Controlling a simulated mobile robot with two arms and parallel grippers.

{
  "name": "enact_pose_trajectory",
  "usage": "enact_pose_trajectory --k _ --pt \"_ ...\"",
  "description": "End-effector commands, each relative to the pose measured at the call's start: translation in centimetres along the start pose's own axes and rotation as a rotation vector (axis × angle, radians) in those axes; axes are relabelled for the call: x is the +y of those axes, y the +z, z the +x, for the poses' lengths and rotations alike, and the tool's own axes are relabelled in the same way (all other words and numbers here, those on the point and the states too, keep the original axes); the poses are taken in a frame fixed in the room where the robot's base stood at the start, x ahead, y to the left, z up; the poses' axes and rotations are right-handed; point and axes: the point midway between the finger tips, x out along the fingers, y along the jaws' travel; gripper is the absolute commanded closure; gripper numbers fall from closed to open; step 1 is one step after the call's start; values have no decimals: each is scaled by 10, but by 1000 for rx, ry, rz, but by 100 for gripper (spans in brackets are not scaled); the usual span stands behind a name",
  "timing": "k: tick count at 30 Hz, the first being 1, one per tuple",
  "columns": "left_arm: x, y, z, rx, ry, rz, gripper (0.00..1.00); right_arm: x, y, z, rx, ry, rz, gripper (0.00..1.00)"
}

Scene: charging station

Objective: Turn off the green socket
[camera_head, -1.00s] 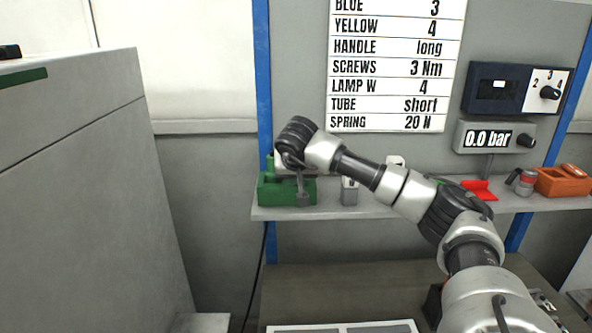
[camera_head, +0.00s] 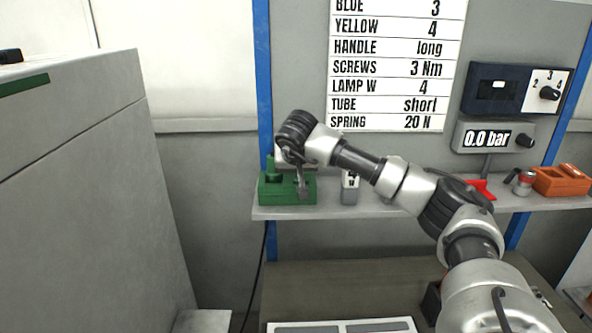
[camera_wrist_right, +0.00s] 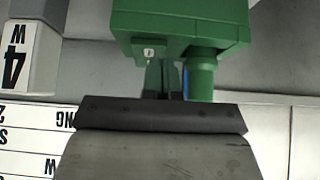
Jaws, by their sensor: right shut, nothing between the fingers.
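The green socket (camera_head: 273,191) is a green block on the left end of the grey shelf, partly hidden behind my right gripper. In the right wrist view, the green socket (camera_wrist_right: 180,20) fills the top of the picture, with a green cylindrical part on its right. My right gripper (camera_head: 302,190) is shut and empty, pointing down in front of the socket. Its narrow fingers (camera_wrist_right: 160,76) reach up to the socket's edge in the wrist view; I cannot tell whether they touch it. My left gripper is not in view.
A grey block marked 4 (camera_head: 349,190) stands just right of the socket on the shelf (camera_head: 330,212). Further right are a red item (camera_head: 482,187) and an orange box (camera_head: 562,181). A large grey cabinet (camera_head: 75,170) stands at the left.

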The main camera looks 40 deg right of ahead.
Motion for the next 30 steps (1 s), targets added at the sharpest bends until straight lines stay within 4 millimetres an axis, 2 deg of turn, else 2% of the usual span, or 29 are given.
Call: enact_pose_trajectory --k 11,12,18,24,30 --pt "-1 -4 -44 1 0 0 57 0 -22 -43 0 1 1 100" --pt "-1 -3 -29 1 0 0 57 0 -13 -43 3 -2 1 100" --pt "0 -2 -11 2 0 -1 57 0 -1 -82 5 -3 0 100" --pt "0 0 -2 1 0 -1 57 -1 8 -116 2 -3 2 100" --pt "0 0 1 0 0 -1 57 0 11 -130 1 1 1 100"
